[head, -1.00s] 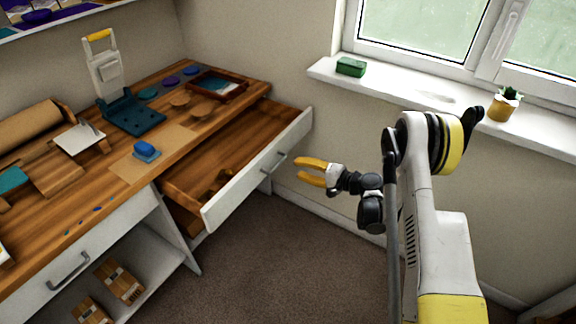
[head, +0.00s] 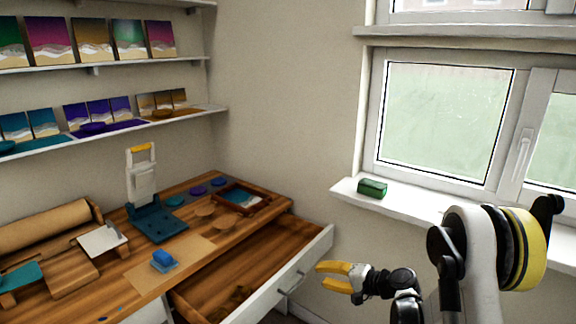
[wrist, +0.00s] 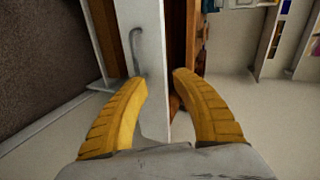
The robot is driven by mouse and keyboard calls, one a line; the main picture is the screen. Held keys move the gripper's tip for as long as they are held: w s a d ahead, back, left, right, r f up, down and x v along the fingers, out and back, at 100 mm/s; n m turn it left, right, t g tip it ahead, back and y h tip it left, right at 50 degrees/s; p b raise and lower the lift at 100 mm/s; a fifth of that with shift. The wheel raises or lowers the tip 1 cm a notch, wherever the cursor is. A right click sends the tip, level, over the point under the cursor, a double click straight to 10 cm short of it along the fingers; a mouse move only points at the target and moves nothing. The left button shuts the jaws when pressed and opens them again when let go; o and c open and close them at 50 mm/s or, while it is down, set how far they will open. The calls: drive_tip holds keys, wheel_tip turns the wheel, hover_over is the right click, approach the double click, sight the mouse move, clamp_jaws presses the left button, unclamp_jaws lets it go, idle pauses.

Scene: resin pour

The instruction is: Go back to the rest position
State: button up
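My gripper (head: 341,275) has yellow fingers and hangs in front of the right end of the pulled-out desk drawer (head: 303,266). The fingers are spread apart with nothing between them. In the wrist view, my gripper (wrist: 160,105) also shows open and empty, with the white drawer front (wrist: 150,45) and its grey handle (wrist: 136,52) beyond the fingertips. The gripper appears clear of the drawer front. The drawer stands open, and a small brown item (head: 232,300) lies inside it.
The wooden desk (head: 215,254) holds a blue press (head: 158,223), a blue block (head: 163,259), a framed tray (head: 243,197) and a paper roll (head: 45,226). Shelves with colourful panels (head: 130,38) hang above. A green box (head: 372,188) sits on the windowsill (head: 410,210).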

drive_tip(key=s+r+n+g+h, duration=0.1)
drive_tip(key=s+r+n+h, duration=0.3)
drive_tip(key=s+r, duration=1.05)
drive_tip(key=s+d+r+n+h, duration=0.1)
drive_tip(key=s+d+h, duration=0.2)
drive_tip(key=s, duration=0.7)
drive_tip(key=s+d+r+n+h, duration=0.1)
drive_tip(key=s+d+h, duration=0.2)
drive_tip(key=s, duration=0.7)
drive_tip(key=shift+d+r, duration=0.4)
drive_tip(key=shift+d, duration=0.15)
